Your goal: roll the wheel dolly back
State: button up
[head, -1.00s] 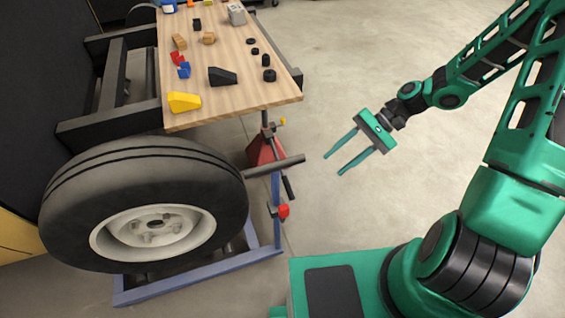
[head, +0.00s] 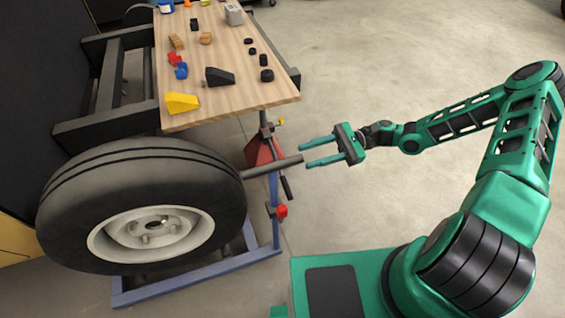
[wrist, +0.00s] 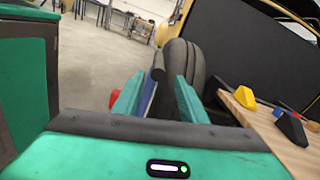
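The wheel dolly is a blue frame (head: 195,277) low on the floor, with a large tyre and wheel (head: 150,205) standing on it at the left. A dark bar or handle (head: 275,166) sticks out to the right from the dolly's side. My gripper (head: 305,153) is open and empty, its two fingers pointing left toward the bar's free end. In the wrist view, the bar's end (wrist: 158,74) shows between the fingers, farther ahead, with the tyre (wrist: 182,62) behind it. I cannot tell whether the fingers touch the bar.
A wooden table (head: 235,50) with several small blocks and a yellow wedge (head: 181,103) stands just above the bar. A red stand (head: 262,150) is under the table's corner. The floor at the right (head: 400,60) is clear.

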aim_at(277, 165)
jog(key=x, duration=1.1)
